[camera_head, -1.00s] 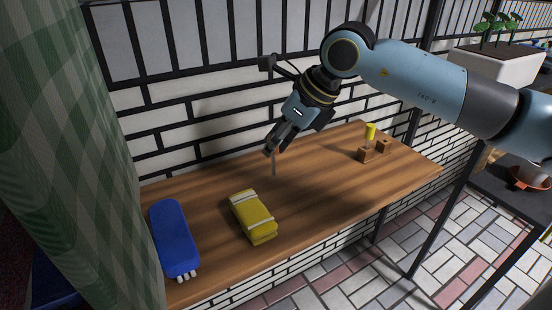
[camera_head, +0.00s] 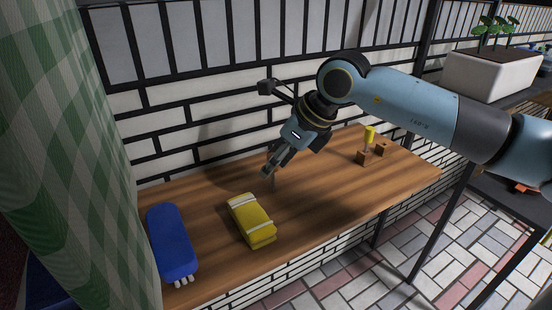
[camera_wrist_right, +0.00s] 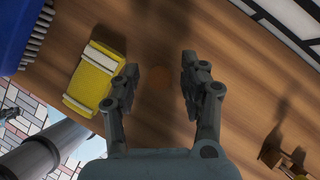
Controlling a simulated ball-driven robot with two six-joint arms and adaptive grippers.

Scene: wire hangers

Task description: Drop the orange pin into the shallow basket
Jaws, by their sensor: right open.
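My right gripper (camera_head: 268,172) hangs just above the wooden shelf top, behind the yellow bundle. In the right wrist view its two fingers (camera_wrist_right: 157,82) are apart. A faint round orange-brown patch (camera_wrist_right: 158,78) shows on the wood between them; I cannot tell if it is the orange pin. A thin upright sliver by the fingertips in the head view is too small to identify. No shallow basket can be made out for certain; a small orange-red piece (camera_head: 520,187) shows at the far right, mostly hidden by my arm. My left gripper is not in view.
A yellow bundle with pale bands (camera_head: 251,220) and a blue brush-like object (camera_head: 172,242) lie on the wooden shelf (camera_head: 315,200). Small wooden blocks with a yellow-topped peg (camera_head: 370,135) stand at its right. A tiled wall (camera_head: 165,155) runs behind. A white planter (camera_head: 490,75) is at upper right.

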